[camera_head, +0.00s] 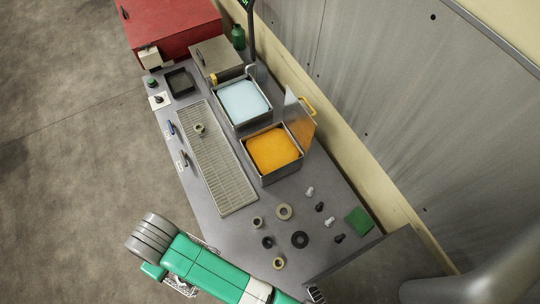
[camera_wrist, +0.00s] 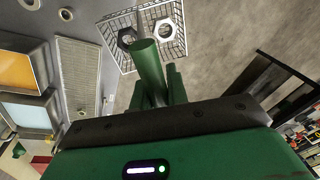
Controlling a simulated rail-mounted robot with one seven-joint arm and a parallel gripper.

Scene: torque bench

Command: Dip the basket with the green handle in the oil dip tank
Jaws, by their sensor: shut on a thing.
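My gripper (camera_wrist: 157,90) is shut on the green handle (camera_wrist: 147,60) of a wire basket (camera_wrist: 118,58) in the wrist view. The basket holds a dark hex nut and a pale hex nut (camera_wrist: 166,27). It hangs over bare floor, off the bench's edge. In the head view my arm hides most of the basket (camera_head: 207,247). A tank of orange liquid (camera_head: 273,150), which looks like oil, stands on the bench, its hinged lid (camera_head: 299,118) raised. A tank of pale blue liquid (camera_head: 243,103) stands behind it. Both also show at left in the wrist view.
A long drain grate (camera_head: 222,165) lies beside the tanks, with a small nut on it. Loose rings, nuts and bolts and a green block (camera_head: 359,222) lie on the near bench. A closed metal box (camera_head: 216,58) and a red chest (camera_head: 165,30) stand at the far end.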

